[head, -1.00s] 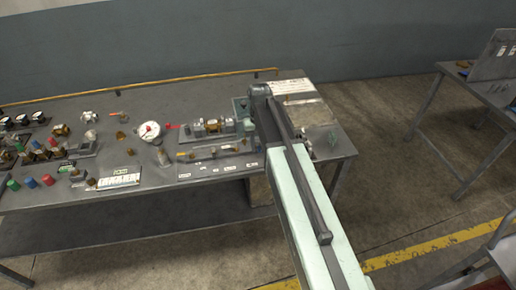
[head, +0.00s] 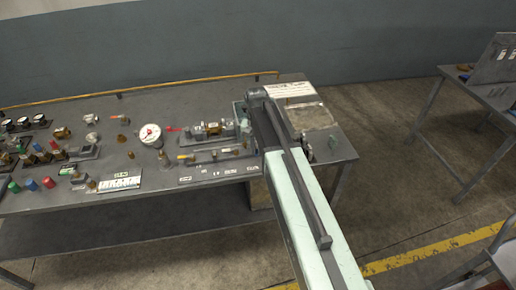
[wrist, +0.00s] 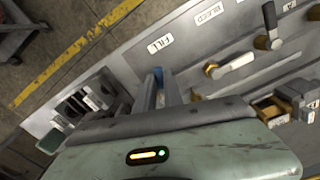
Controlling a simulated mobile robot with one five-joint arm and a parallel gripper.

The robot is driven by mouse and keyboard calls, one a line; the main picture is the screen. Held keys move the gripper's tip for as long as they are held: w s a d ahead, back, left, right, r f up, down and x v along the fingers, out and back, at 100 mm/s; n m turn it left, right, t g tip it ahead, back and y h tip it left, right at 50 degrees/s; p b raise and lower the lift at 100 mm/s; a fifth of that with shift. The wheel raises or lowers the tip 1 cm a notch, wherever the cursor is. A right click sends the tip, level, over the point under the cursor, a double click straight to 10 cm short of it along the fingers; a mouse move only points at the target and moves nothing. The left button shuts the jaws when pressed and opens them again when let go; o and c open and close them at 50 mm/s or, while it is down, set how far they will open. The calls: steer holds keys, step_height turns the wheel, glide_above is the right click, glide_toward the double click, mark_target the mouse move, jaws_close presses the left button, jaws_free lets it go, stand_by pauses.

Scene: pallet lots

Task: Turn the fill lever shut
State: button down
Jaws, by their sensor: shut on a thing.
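The fill lever (wrist: 159,75) shows as a small blue piece between the fingers of my gripper (wrist: 160,88) in the wrist view. It is just below the FILL label (wrist: 160,45) on the grey panel. My gripper is shut on the lever. The fingers and my wrist hide most of it, so its angle and pivot cannot be told. In the head view my arm hides the gripper and the lever.
A white-handled lever (wrist: 235,64) near the BLEED label (wrist: 209,13) and a lever with a dark grip (wrist: 270,25) stand to the right. Dark blocks (wrist: 84,103) lie left. The bench (head: 335,150) carries a gauge (head: 150,134) and several fittings.

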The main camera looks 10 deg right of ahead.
steer(key=m, duration=0.2)
steer(key=a+m, duration=0.1)
steer(key=shift+w+a+m, duration=0.1)
steer(key=shift+w+m, duration=0.25)
steer(key=shift+m, duration=0.05)
steer(key=m, duration=0.1)
steer(key=w+a+m, duration=0.1)
steer(key=m, duration=0.1)
steer(key=shift+m, duration=0.3)
steer(key=m, duration=0.1)
steer(key=w+m, duration=0.1)
steer(key=m, duration=0.1)
steer(key=shift+a+m, duration=0.2)
steer(key=shift+m, duration=0.1)
steer(key=shift+w+m, duration=0.3)
steer(key=shift+m, duration=0.55)
steer(key=shift+w+m, duration=0.25)
steer(key=shift+m, duration=0.6)
steer(key=c, duration=1.5)
jaws_free()
steer(key=shift+o, duration=0.2)
